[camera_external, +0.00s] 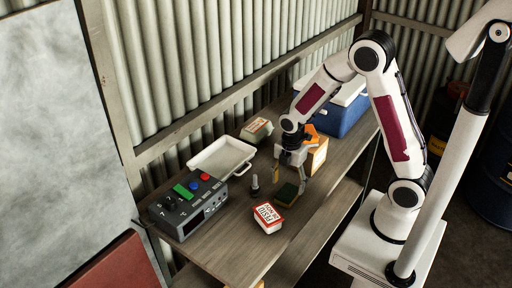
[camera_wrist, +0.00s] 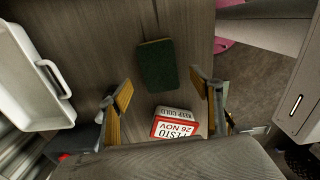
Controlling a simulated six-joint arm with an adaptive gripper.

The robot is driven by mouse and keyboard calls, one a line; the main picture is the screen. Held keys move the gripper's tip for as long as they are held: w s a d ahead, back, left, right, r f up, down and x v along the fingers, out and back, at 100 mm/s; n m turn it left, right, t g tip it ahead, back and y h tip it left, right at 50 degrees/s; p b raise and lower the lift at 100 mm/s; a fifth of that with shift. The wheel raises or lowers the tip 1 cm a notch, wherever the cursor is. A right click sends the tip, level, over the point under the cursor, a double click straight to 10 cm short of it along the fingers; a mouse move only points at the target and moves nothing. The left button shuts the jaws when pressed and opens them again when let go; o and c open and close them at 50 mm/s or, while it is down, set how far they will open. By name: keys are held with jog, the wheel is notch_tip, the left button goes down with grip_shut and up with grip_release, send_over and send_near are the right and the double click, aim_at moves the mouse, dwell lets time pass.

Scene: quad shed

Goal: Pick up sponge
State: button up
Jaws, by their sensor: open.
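The sponge (camera_wrist: 157,66) is a dark green block with a thin yellowish edge, lying flat on the wooden bench. In the external view the sponge (camera_external: 286,195) shows just below my gripper (camera_external: 290,184). My gripper is open and empty, pointing down over the bench. In the wrist view the two yellow-padded fingers of my gripper (camera_wrist: 165,97) stand wide apart, and the sponge is ahead of them, between their lines. There is no sign of contact with the sponge.
A red-and-white labelled tub (camera_external: 267,217) stands near the sponge. A white tray (camera_external: 222,158), a grey control box (camera_external: 188,205) and a small dark upright part (camera_external: 254,186) are to the left. A blue cooler (camera_external: 342,112) and orange box (camera_external: 317,155) stand behind.

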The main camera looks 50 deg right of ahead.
aim_at(288, 192)
jog(key=shift+f, duration=0.1)
jog(key=shift+d+f, duration=0.15)
jog(key=shift+f, duration=2.35)
jog(key=c, duration=0.8)
